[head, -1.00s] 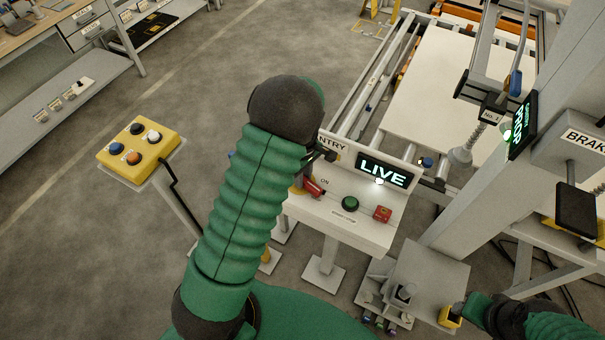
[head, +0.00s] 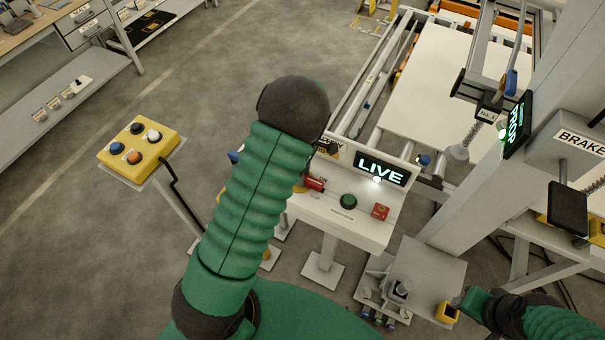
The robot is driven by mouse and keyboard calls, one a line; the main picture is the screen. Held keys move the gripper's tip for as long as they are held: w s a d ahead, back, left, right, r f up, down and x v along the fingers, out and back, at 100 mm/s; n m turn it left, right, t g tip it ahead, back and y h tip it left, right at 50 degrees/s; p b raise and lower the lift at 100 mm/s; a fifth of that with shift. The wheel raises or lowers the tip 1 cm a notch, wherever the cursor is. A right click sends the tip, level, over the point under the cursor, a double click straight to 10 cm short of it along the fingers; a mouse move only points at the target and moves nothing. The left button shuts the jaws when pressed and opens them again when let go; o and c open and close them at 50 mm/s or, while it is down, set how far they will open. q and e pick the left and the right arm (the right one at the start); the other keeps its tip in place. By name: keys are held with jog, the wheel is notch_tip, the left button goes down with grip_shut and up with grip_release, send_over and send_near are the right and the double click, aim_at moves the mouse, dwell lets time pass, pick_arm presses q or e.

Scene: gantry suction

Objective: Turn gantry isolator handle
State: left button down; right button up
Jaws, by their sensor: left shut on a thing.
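The gantry console (head: 335,215) has a display reading LIVE (head: 381,170), a green button (head: 348,202) and a red button (head: 380,212). The red isolator handle (head: 314,184) shows at the console's left, beside the ON label. My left gripper (head: 307,172) is at this handle and shut on it; my own green arm hides most of the gripper and the isolator's left part. My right gripper (head: 459,303) is low at the right, beside a small yellow block (head: 446,313); its fingers are too small to tell apart.
A yellow button box (head: 140,146) stands on a post at the left. Conveyor rollers and a pale panel (head: 430,90) lie behind the console. A grey column with a BRAKE label (head: 580,142) and a green-lit display (head: 517,124) stand at the right.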

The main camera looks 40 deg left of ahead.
pick_arm(q)
jog(key=c, duration=1.5)
grip_release()
jog(key=shift+w+a+r, duration=0.1)
jog(key=shift+w, duration=0.05)
jog(key=o, duration=0.3)
notch_tip(320, 180, up, 17)
jog(key=b, duration=0.2)
jog(key=shift+f, duration=0.2)
jog(key=shift+b, duration=0.3)
